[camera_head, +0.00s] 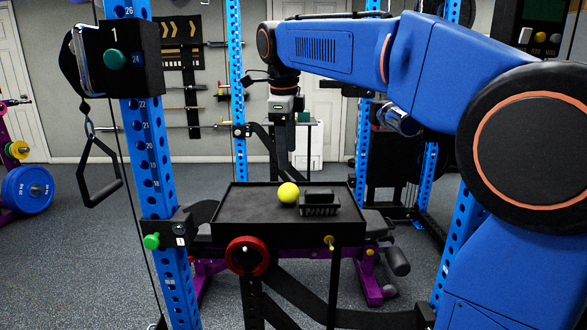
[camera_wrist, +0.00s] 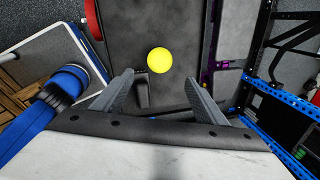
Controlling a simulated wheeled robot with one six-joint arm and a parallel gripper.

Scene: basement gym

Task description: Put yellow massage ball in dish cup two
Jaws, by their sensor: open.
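The yellow massage ball (camera_head: 288,193) rests on a black tray-topped stand (camera_head: 232,210), left of a dark ribbed block (camera_head: 319,204). The ball also shows in the wrist view (camera_wrist: 159,60), just past the fingertips and roughly centred between them. My gripper (camera_wrist: 158,80) is open with nothing between its fingers touching the ball. In the head view my arm reaches over from the right, and its end hangs above and beyond the tray. I cannot make out which thing is dish cup two.
A blue rack upright (camera_head: 150,150) stands left of the tray, with a black box marked 1 (camera_head: 120,58) and a hanging handle (camera_head: 100,180). A red ring (camera_head: 247,256) is on the tray's front. A purple bench frame (camera_head: 372,280) is behind. Blue plates (camera_head: 28,189) stand far left.

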